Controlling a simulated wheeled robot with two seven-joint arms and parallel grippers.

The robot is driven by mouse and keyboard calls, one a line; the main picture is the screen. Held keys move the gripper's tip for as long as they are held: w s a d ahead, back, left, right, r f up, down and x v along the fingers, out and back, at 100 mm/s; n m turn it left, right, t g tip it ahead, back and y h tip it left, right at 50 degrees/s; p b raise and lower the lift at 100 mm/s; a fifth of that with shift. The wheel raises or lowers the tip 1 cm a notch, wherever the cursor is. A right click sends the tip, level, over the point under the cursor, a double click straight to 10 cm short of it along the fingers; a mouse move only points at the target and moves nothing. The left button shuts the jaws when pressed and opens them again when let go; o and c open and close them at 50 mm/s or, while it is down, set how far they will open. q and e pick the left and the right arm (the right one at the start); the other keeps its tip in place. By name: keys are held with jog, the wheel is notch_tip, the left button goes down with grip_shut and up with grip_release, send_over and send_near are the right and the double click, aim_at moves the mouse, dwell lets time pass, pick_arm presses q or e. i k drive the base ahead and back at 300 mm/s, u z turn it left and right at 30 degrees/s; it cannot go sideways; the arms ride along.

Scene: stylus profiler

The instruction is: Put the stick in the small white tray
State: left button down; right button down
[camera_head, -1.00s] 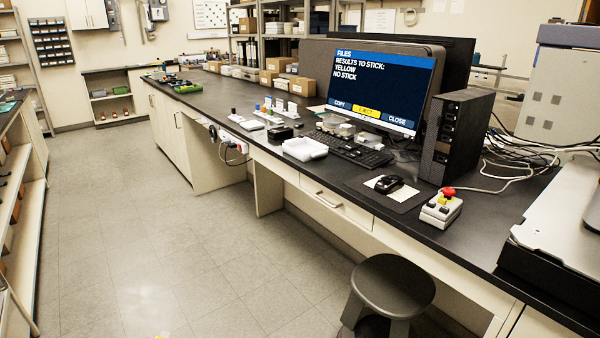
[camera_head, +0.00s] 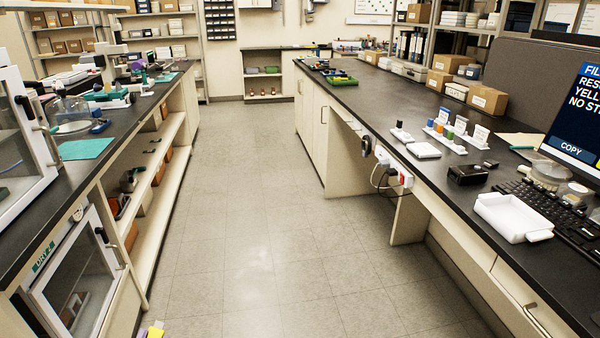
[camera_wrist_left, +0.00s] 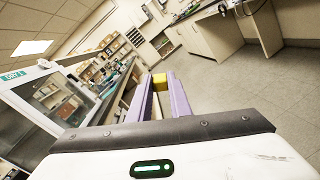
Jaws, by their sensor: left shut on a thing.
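My left gripper (camera_wrist_left: 161,77) shows two purple fingers in the left wrist view, shut on a small yellow stick (camera_wrist_left: 160,84). The tips of my left gripper and the yellow stick (camera_head: 156,332) also just show at the bottom edge of the head view, low over the floor and far from the right bench. Most of the stick is hidden between the fingers. A small white tray (camera_head: 488,211) with raised walls stands on the right bench, near its front edge, and looks empty. A flatter white piece (camera_head: 424,150) lies farther back. My right gripper is not in view.
A small rack (camera_head: 458,140) with coloured pieces and labels, a black box (camera_head: 467,174), a keyboard (camera_head: 548,208) and a monitor (camera_head: 578,120) stand on the right bench. A left bench (camera_head: 130,125) holds instruments. The floor aisle (camera_head: 245,200) between is clear.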

aim_at(512, 217)
jog(key=z, duration=0.6)
jog(key=i, duration=1)
jog(key=z, duration=1.3)
jog(key=i, duration=0.2)
jog(key=z, duration=0.15)
